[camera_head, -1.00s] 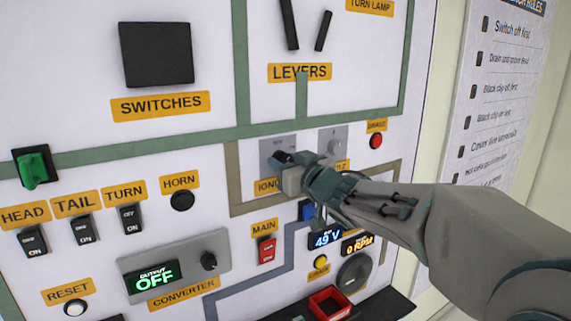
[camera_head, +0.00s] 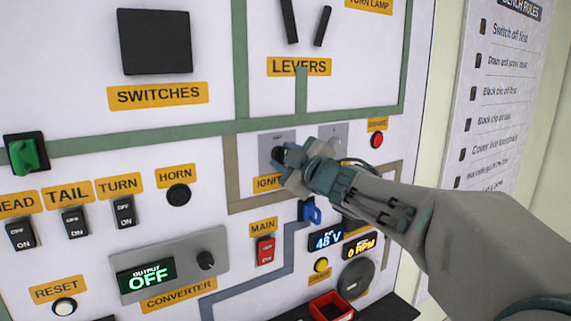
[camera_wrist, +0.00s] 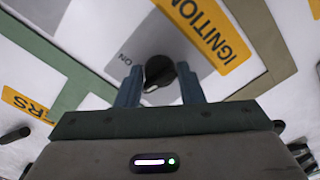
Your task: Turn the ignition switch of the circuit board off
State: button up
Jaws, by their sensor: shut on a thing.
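The ignition switch (camera_wrist: 159,72) is a round black knob on a grey plate (camera_wrist: 166,36) with an orange IGNITION label (camera_wrist: 212,33) beside it. In the wrist view my gripper (camera_wrist: 158,82) has its two blue-grey fingers on either side of the knob and is shut on it. In the head view my gripper (camera_head: 287,166) is at the same plate on the board, and it covers most of the knob and part of the label. "ON" shows on the plate in the wrist view. The knob's exact pointer direction is hard to read.
A red button (camera_head: 376,140) is right of my gripper. Below are a blue key-like part (camera_head: 311,212), a 48 V display (camera_head: 326,241), an RPM display (camera_head: 359,246), the red MAIN switch (camera_head: 265,250) and a red tray (camera_head: 331,306). The converter display (camera_head: 146,275) reads OFF.

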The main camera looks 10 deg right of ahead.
jog(key=shift+n+b, duration=0.35)
jog(key=shift+n, duration=0.65)
jog(key=o, duration=0.9)
jog(key=shift+p+v, duration=0.4)
jog(key=shift+v, duration=6.55)
